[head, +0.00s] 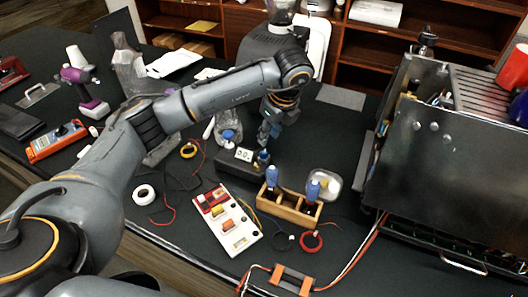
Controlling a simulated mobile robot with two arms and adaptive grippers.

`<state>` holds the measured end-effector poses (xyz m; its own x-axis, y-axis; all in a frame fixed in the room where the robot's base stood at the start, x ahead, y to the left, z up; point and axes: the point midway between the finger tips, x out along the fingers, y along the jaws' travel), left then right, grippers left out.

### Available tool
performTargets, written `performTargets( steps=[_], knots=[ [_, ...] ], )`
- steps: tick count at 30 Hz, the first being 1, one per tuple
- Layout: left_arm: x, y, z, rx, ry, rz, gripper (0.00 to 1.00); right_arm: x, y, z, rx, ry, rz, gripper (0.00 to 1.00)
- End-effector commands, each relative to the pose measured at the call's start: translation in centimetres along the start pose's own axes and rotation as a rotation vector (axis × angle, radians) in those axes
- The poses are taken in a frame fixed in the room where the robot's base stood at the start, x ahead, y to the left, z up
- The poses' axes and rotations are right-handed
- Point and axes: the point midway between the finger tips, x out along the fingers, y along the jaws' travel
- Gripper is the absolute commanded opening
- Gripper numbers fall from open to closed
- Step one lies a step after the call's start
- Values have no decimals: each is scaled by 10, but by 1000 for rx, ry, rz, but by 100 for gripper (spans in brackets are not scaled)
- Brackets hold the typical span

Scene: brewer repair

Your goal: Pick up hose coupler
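My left arm reaches in from the left, and its gripper (266,140) points down over a small black device (238,166) with a lit display. A small blue piece (263,156) is right under the fingertips, at the device's right end. It may be the hose coupler, but it is too small to be sure. I cannot tell whether the fingers touch it or how far apart they are. My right gripper is not in view.
The open metal brewer (450,150) fills the right side. A white panel with coloured switches (228,220), a white tape roll (144,194), a red ring (311,241) and loose cables lie in front. A clear dish (325,184) sits behind the holder. An orange multimeter (57,140) lies at left.

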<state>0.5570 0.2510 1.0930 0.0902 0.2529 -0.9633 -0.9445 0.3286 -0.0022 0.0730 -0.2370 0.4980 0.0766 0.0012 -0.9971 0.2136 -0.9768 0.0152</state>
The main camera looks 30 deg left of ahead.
Motion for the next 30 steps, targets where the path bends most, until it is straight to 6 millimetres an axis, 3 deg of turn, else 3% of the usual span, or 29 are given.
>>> performTargets(
  steps=[5, 11, 15, 21, 27, 30],
  knots=[
    [20, 0, 0, 0, 0, 1, 30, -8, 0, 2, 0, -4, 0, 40],
    [33, 2, 1, 1, 1, 4, 30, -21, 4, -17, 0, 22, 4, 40],
    [54, 3, 0, 1, 1, 5, 30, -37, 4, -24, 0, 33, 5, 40],
    [75, 2, -1, 0, 0, 1, 30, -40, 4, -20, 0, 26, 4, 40],
    [77, 1, -1, 1, 0, -1, 30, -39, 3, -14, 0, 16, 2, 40],
    [76, 1, -1, 1, 0, -1, 11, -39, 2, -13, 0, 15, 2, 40]
  ],
)
